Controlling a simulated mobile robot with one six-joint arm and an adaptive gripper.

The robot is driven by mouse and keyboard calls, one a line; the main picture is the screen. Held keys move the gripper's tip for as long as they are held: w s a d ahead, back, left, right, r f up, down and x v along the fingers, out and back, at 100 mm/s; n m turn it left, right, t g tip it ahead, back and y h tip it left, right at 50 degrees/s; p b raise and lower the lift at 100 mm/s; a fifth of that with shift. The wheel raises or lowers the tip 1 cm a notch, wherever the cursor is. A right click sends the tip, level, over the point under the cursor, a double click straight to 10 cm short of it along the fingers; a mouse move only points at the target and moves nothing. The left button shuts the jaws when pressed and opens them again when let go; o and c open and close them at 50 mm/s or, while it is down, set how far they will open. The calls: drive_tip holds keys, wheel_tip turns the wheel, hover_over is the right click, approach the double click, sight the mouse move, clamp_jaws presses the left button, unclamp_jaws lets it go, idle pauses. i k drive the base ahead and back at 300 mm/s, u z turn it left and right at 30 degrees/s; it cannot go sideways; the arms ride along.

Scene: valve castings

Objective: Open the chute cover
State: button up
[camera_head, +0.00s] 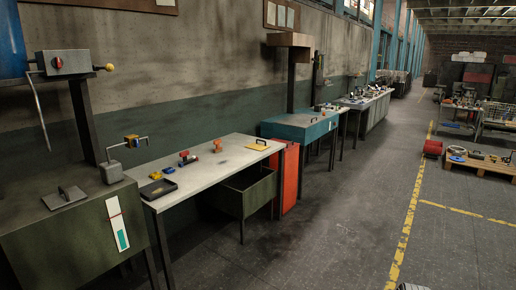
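A flat dark cover plate with an upright handle (65,196) lies on top of the green cabinet (62,245) at the left. It looks shut, lying flat on the cabinet top. A second dark handle (317,116) stands on top of the teal box (298,127) farther back. I cannot tell from the picture which of these is the chute cover. My gripper is not in view.
A light-topped table (215,167) beside the green cabinet holds small red, yellow and dark parts. A grey control box (66,62) stands above the cabinet. A red cabinet (286,178) follows. The floor (340,225) right of the benches is clear.

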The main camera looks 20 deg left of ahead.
sight(256, 146)
drive_tip(key=u, duration=0.4)
drive_tip(key=i, duration=1.2)
drive_tip(key=u, duration=0.85)
drive_tip(key=i, duration=2.9)
drive_tip(key=z, duration=0.7)
drive_tip(key=i, duration=1.05)
drive_tip(key=z, duration=0.4)
drive_tip(key=k, duration=0.3)
drive_tip(key=u, duration=0.05)
